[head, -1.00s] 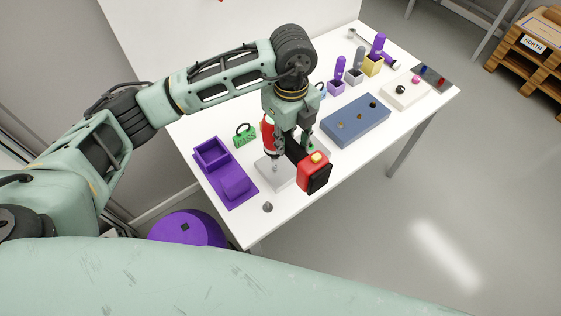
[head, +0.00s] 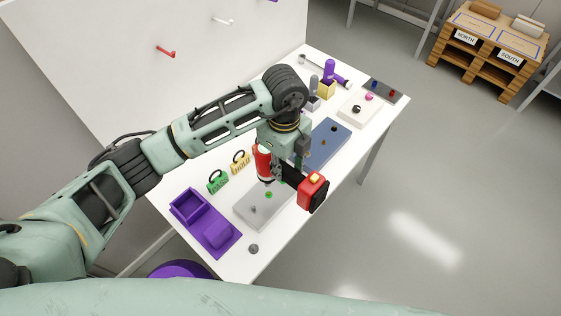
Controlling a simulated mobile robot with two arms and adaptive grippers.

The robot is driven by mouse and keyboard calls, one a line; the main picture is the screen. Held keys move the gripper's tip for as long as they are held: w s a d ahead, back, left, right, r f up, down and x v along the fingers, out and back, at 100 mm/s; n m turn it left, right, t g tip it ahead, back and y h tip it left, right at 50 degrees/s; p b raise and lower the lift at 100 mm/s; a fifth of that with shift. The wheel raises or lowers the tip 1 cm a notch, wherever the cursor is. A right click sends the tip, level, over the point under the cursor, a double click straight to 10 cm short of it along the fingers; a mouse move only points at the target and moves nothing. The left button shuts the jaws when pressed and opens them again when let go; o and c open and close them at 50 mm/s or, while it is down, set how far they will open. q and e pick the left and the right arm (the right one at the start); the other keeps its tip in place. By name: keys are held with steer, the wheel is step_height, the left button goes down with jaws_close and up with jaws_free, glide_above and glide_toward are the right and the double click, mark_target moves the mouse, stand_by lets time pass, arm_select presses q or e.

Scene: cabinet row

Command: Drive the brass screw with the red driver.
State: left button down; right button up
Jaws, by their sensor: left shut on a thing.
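My left gripper (head: 277,170) is shut on the red driver (head: 263,163), partly hiding it. The driver's red and black battery end (head: 313,190) sticks out to the right of the gripper. Its nose points down over the far part of a grey block (head: 248,216), close to a green-headed piece (head: 268,194); I cannot tell if they touch. A small brass-coloured screw head (head: 323,142) shows on the blue block (head: 313,158) behind the gripper. The arm hides part of that block. My right gripper is not in view.
A purple tray (head: 214,241) and a loose grey piece (head: 253,249) lie at the near end of the table. Green (head: 217,182) and yellow (head: 240,162) tags stand by the wall side. A white block (head: 350,113) is farther back.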

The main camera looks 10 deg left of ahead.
arm_select(q)
steer(key=shift+w, duration=0.1)
steer(key=shift+f+b, duration=1.4)
steer(key=shift+f, duration=0.3)
step_height(320, 180, down, 2)
steer(key=shift+f+b, duration=0.15)
steer(key=shift+b, duration=0.65)
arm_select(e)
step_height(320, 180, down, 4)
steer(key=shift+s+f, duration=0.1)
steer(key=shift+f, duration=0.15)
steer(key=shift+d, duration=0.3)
